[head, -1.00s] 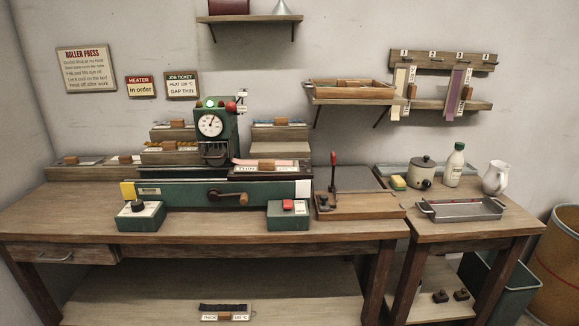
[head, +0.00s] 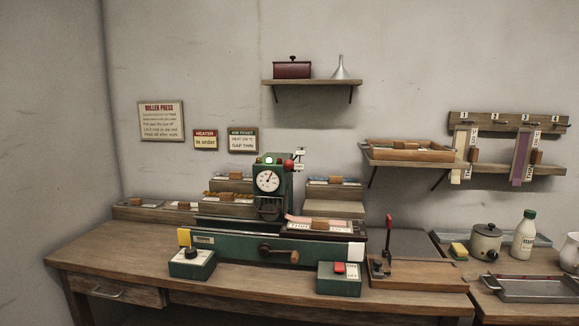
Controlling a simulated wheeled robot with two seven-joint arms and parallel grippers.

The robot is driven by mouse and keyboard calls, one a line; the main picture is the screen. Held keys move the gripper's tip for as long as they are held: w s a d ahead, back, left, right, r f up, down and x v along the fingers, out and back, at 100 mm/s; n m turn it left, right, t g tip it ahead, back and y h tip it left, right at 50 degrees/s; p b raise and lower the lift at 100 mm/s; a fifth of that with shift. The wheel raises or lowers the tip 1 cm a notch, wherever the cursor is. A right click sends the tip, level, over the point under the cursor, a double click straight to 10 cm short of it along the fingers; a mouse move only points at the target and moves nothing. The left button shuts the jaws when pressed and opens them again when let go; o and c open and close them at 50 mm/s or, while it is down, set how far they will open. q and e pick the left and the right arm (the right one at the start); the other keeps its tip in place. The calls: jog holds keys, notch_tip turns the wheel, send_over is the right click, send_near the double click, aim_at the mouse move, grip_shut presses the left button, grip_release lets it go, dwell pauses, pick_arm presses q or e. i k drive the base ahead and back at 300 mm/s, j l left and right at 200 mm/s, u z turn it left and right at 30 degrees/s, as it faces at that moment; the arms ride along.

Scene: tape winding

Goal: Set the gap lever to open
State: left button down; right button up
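The green roller press (head: 272,196) stands on the wooden bench, with a round dial (head: 267,181) on its upright head. A lever with a red ball knob (head: 289,164) is at the right side of that head, next to two small white labels too small to read; it looks like the gap lever, and I cannot tell which setting it is at. A separate upright red-handled lever (head: 389,230) stands on a wooden base right of the press. Neither of my grippers shows in the head view.
The job ticket (head: 243,140) reads gap thin. The bench's left front (head: 120,262) is clear.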

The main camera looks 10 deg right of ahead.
aim_at(288, 164)
jog(key=i+j+z, duration=0.15)
jog(key=i, duration=0.3)
jog(key=i+j+z, duration=0.1)
jog(key=i, duration=0.4)
jog(key=i+j+z, duration=0.15)
jog(key=i, duration=0.3)
